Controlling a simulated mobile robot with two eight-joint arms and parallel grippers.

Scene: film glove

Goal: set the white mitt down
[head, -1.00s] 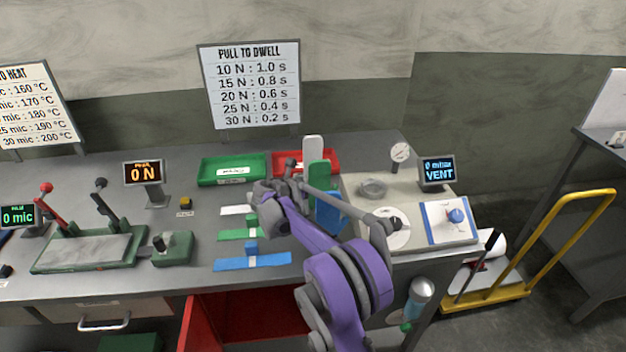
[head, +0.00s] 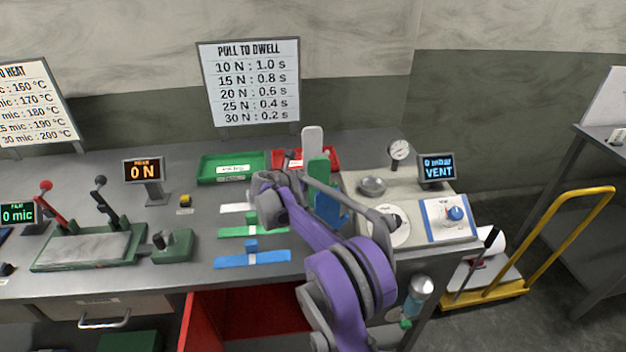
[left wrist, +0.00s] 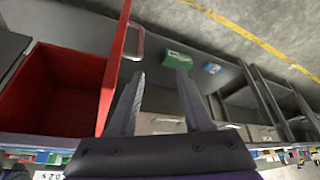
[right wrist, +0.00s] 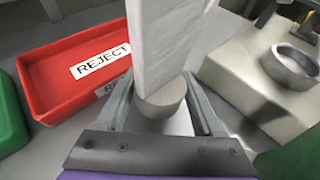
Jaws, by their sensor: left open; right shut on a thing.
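The white mitt (head: 313,139) stands upright behind a green mitt (head: 319,170) and a blue mitt (head: 330,208) in the head view. In the right wrist view the white mitt (right wrist: 165,45) rises tall between my fingers, with a round grey base below. My right gripper (right wrist: 162,100) is shut on it, beside the red REJECT tray. Its fingertips are hidden in the head view, and I cannot tell whether the mitt's base touches the bench. My left gripper (left wrist: 160,82) is open and empty near an open red drawer (left wrist: 45,95); it is outside the head view.
The red tray (right wrist: 60,90) and a green tray (head: 233,168) lie along the back. A machine with a metal bowl (head: 372,186) and a VENT display (head: 437,170) stands right. White, green and blue flat pieces (head: 253,259) lie left of my right arm.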

